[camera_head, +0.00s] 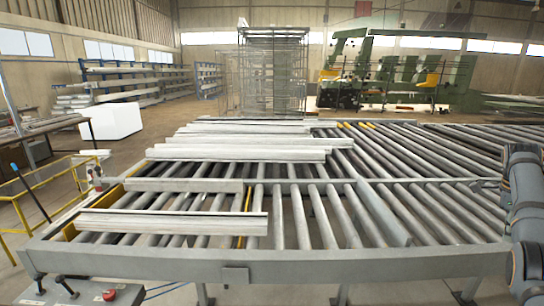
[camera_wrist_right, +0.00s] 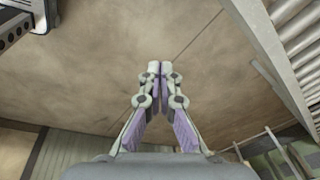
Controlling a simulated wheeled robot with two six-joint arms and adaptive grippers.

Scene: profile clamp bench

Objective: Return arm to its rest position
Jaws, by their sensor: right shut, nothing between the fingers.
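My right gripper (camera_wrist_right: 160,68) shows in the right wrist view with its two fingers together, shut and empty. It hangs over bare brown floor, apart from the roller table's grey frame. In the head view my right arm stands at the right edge, and its gripper cannot be made out there. My left arm and left gripper are not in view. The roller table (camera_head: 235,272) fills the middle of the head view. A pale profile (camera_head: 175,222) lies on the near rollers at the left, with a shorter one (camera_head: 185,185) behind it.
Several more profiles (camera_head: 235,153) lie stacked farther back. A control box with a red button (camera_head: 109,295) is at the front left, near yellow railings (camera_head: 20,205). Green machines (camera_head: 395,75) and a wire cage (camera_head: 272,70) stand behind. The rollers at centre right are bare.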

